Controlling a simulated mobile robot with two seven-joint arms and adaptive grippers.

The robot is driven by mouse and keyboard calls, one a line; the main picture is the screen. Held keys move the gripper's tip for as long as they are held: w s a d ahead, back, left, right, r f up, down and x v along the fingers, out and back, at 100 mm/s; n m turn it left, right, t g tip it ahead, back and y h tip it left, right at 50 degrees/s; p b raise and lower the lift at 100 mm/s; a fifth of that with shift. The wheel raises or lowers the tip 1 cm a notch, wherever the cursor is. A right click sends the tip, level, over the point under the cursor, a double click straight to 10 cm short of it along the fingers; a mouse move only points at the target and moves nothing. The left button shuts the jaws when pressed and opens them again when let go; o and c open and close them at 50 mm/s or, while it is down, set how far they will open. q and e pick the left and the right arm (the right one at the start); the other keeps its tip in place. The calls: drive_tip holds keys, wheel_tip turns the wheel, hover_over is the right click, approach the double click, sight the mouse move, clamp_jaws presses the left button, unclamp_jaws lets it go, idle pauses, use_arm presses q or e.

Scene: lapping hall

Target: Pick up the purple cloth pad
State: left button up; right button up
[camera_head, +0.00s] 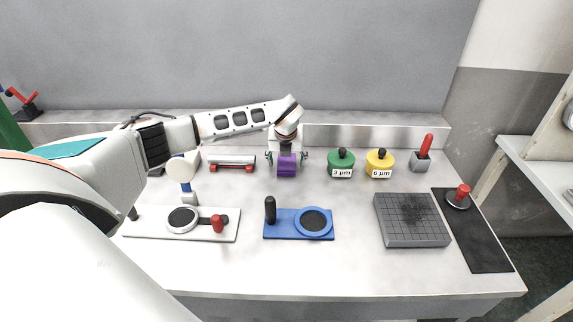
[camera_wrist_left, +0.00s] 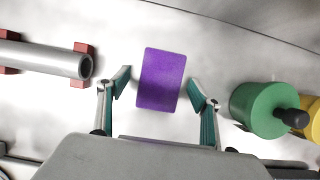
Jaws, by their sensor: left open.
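The purple cloth pad (camera_head: 286,168) stands on the bench toward the back, near the middle. My left gripper (camera_head: 287,155) is directly over it, with its fingers on either side. In the left wrist view the pad (camera_wrist_left: 162,80) is a purple rectangle, slightly tilted, between the two open fingertips of my left gripper (camera_wrist_left: 160,87). Clear gaps show on both sides of the pad, so the fingers look apart from it. Part of the pad is hidden behind the gripper in the head view. My right gripper is not in view.
A grey tube on red supports (camera_head: 232,161) lies left of the pad. A green pot (camera_head: 341,160) and a yellow pot (camera_head: 379,161) stand to its right. A blue plate (camera_head: 285,226) and a white plate (camera_head: 150,222) lie in front, with a dark grey grid block (camera_head: 395,232) at right.

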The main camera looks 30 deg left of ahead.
use_arm(q)
drive_tip(key=shift+f, duration=0.2)
idle(0.6)
drive_tip(key=c, duration=1.1)
